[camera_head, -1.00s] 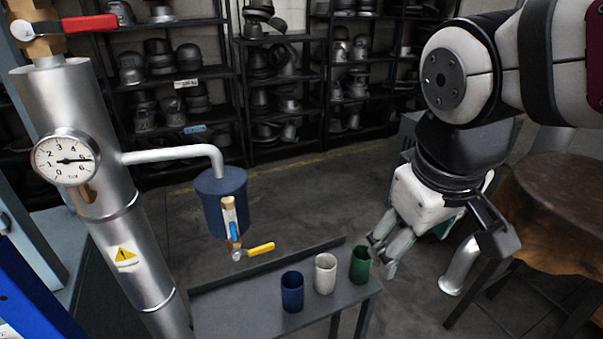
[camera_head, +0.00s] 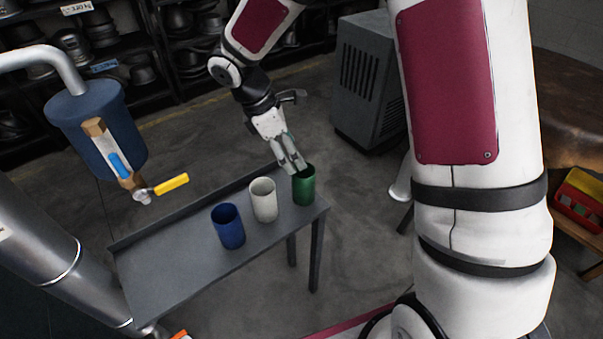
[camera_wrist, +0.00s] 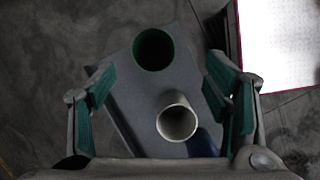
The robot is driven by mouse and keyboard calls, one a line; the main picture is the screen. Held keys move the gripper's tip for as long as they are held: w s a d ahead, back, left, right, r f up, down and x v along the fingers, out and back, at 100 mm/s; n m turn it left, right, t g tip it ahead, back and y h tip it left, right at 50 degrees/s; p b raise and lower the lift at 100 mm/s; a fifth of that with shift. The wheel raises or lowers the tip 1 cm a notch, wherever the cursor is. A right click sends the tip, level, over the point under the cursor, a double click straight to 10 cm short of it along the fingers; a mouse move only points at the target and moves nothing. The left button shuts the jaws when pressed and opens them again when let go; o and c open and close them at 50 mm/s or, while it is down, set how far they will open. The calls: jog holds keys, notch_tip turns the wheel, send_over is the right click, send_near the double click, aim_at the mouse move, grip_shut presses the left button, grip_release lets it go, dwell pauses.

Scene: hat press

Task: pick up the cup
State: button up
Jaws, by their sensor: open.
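Three cups stand upright in a row on a grey metal table (camera_head: 185,258): a blue cup (camera_head: 229,228), a white cup (camera_head: 263,201) and a green cup (camera_head: 304,188) nearest the table's right end. My gripper (camera_head: 293,166) hangs just behind and above the green and white cups in the head view. In the wrist view my gripper (camera_wrist: 165,95) is open and empty, its green-padded fingers spread wide. The white cup (camera_wrist: 177,120) and the green cup (camera_wrist: 153,50) show between the fingers. The blue cup (camera_wrist: 203,143) is partly hidden behind the white one.
A blue tank (camera_head: 95,125) with a yellow-handled valve (camera_head: 170,185) hangs over the table's left side. A grey cabinet (camera_head: 368,85) stands on the floor behind. A round wooden table (camera_head: 568,105) is at the right. The table left of the cups is bare.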

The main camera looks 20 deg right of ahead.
aim_at(308, 185)
jog(key=shift+n, duration=0.3)
jog(key=x, duration=0.3)
jog(key=b+x, duration=0.1)
jog(key=x, duration=0.3)
jog(key=w+a+x, duration=0.1)
jog(key=x, duration=0.2)
jog(key=shift+d+f+b, duration=0.15)
jog(key=shift+f+b, duration=0.15)
jog(key=shift+f, duration=0.15)
jog(key=b+x, duration=0.1)
jog(key=x, duration=0.4)
jog(key=c, duration=1.3)
